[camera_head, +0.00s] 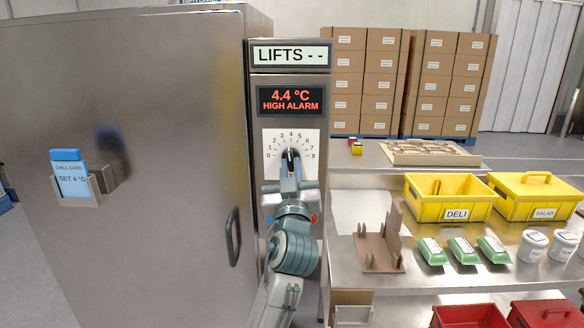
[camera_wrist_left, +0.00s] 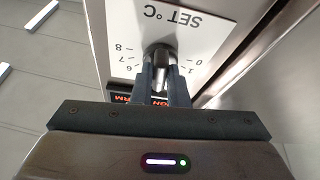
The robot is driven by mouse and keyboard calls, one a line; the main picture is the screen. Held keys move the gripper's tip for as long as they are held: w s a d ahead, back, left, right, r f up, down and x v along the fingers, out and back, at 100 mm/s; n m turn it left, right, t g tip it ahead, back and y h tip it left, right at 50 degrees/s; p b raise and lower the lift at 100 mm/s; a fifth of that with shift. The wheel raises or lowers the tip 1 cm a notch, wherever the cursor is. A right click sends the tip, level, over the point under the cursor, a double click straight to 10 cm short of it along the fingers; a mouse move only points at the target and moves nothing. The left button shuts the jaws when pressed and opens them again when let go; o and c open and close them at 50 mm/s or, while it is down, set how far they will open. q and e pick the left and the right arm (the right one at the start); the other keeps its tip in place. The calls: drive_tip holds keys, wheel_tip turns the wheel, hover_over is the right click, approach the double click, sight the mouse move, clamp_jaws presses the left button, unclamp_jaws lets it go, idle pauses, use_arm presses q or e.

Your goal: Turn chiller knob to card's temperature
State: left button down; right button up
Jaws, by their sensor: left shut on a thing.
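The chill card (camera_head: 71,176) stands in a holder on the steel door at left and reads "SET 4 °C". The chiller's dial plate (camera_head: 271,139) is white, with marks from 0 to 8. Its dark knob (camera_head: 291,154) points almost straight up, near 4. My left gripper (camera_head: 290,170) is shut on the knob from below and in front. In the left wrist view the two fingers (camera_wrist_left: 164,85) flank the knob (camera_wrist_left: 161,56), and the plate appears upside down. The display (camera_head: 291,101) reads "4.4 °C HIGH ALARM". My right gripper is not in view.
A "LIFTS - -" sign (camera_head: 290,55) is above the display. A door handle (camera_head: 233,237) is left of my arm. At right, a steel bench (camera_head: 345,262) holds yellow crates (camera_head: 447,213), green packs (camera_head: 463,251) and white tubs (camera_head: 532,246). Stacked cartons (camera_head: 365,80) stand behind.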

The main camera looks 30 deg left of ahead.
use_arm(q)
drive_tip(key=shift+r+m+t+h, duration=0.1)
drive_tip(key=shift+m+t+h, duration=0.3)
drive_tip(key=shift+m, duration=0.7)
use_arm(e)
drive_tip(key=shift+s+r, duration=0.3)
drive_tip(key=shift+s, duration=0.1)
use_arm(q)
drive_tip(key=c, duration=1.4)
unclamp_jaws()
drive_tip(key=shift+c, duration=0.2)
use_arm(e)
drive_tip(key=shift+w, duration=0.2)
use_arm(q)
drive_tip(key=shift+s, duration=0.1)
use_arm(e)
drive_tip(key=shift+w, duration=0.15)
